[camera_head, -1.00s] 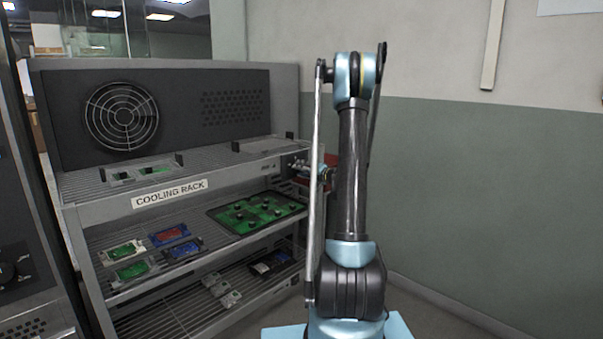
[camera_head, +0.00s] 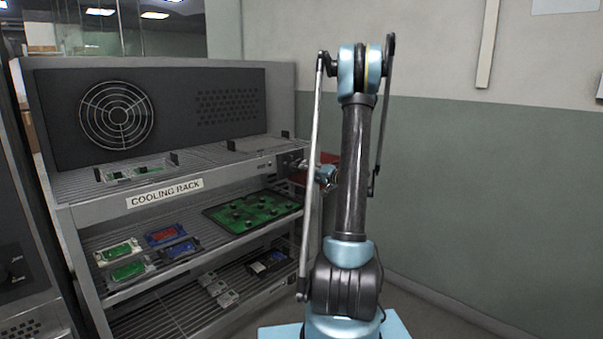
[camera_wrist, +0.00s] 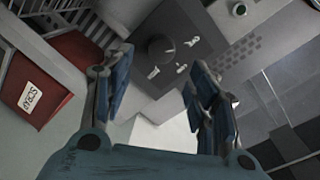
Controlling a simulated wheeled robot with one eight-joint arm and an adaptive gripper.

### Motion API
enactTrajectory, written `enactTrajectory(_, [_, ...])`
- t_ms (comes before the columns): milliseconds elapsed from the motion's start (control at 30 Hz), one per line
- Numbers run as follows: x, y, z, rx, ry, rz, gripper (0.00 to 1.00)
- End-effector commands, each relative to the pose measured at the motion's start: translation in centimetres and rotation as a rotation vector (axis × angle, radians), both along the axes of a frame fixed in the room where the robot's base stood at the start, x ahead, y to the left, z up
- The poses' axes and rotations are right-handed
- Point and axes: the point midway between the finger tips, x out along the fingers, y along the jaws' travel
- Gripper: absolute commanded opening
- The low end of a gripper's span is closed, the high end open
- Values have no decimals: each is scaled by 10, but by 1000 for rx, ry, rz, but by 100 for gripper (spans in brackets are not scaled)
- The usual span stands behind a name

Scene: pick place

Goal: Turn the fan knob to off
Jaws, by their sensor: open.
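A dark round knob (camera_wrist: 160,47) sits on a grey panel in the wrist view, with small white marks around it. Its setting is too small to read. My gripper (camera_wrist: 158,78) is open and empty. Its two blue fingers stand apart either side of the lower part of the panel, and the knob shows beyond and between them, not touched. In the head view, my arm (camera_head: 353,170) stands upright in the middle; the knob between my fingers cannot be made out there.
The cooling rack (camera_head: 165,193) with circuit boards and a round fan grille (camera_head: 117,115) stands left of my arm. A red scrap bin (camera_wrist: 40,85) lies left of my gripper in the wrist view. A dark control panel (camera_head: 18,245) is at the head view's left edge. Wall fills the right.

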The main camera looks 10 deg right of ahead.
Motion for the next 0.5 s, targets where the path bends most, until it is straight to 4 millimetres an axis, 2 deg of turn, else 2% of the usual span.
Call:
enactTrajectory(200, [-27, -19, 2, 0, 0, -1, 53])
enactTrajectory(500, [-38, -26, 2, 0, 0, 1, 53])
